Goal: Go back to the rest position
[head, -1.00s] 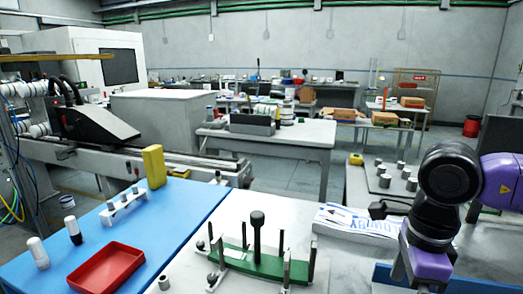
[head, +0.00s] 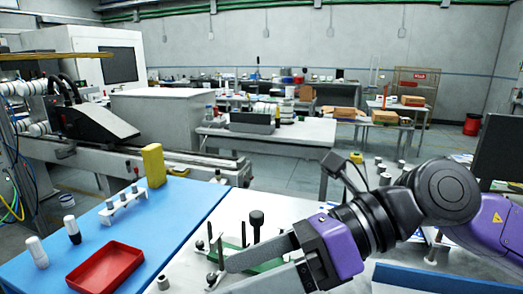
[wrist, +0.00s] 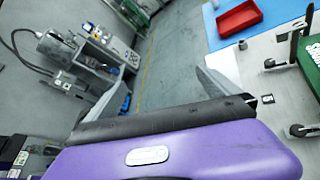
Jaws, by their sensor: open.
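My gripper (head: 236,276) is raised over the white table in the head view, with its fingers pointing left. In the wrist view my gripper (wrist: 160,82) is open, its grey fingers wide apart with nothing between them and only floor beyond. The green fixture (head: 270,266) with its black knobbed post (head: 256,222) and thinner posts stands on the white table, partly hidden behind my fingers in the head view. I cannot tell the gap between my gripper and the fixture.
The red tray (head: 104,268), white bottle (head: 38,254), yellow block (head: 154,166) and white rack (head: 124,205) are on the blue mat (head: 180,215) at left. The red tray also shows in the wrist view (wrist: 238,19). Grey cylinders stand on a table at right.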

